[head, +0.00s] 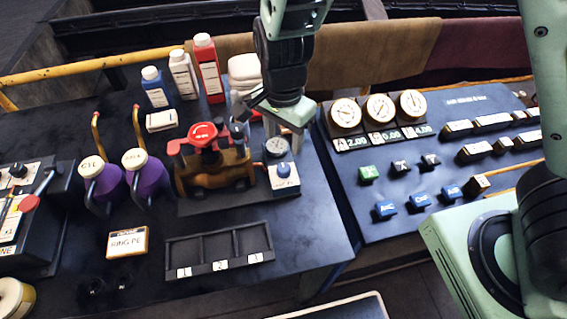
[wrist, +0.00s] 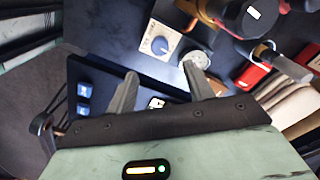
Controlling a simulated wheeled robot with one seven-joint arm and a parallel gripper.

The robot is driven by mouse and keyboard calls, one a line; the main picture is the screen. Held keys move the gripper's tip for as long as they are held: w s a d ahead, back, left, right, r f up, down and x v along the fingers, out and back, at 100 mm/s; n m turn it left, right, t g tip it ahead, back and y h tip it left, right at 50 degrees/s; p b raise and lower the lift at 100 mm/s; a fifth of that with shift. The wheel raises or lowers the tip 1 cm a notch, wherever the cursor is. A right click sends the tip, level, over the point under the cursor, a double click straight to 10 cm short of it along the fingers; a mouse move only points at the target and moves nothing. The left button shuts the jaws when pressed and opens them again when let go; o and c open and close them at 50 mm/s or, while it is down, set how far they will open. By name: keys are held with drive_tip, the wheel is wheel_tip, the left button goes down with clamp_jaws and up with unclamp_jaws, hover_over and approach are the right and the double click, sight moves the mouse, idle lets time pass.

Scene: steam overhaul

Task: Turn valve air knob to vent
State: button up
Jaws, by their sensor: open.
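The valve air knob (head: 283,170) is a small blue knob on a white-faced block right of the brass valve. In the wrist view the blue knob (wrist: 160,45) shows on its labelled plate, beyond the fingertips. Its label is too small to read. A round gauge (head: 276,147) stands just behind the knob and shows in the wrist view by the right fingertip (wrist: 195,60). My gripper (head: 284,135) is open and empty, above and behind the knob and close to the gauge. In the wrist view my two fingers (wrist: 160,75) are spread apart, not touching the knob.
The brass valve with a red handwheel (head: 203,133) stands left of the knob. Purple oil cans (head: 146,178) stand farther left, bottles (head: 208,67) behind. A three-slot tray (head: 219,248) lies in front. A gauge panel (head: 380,135) is to the right.

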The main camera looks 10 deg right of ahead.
sight(284, 167)
wheel_tip(284, 167, down, 10)
drive_tip(key=shift+f, duration=0.25)
drive_tip(key=c, duration=1)
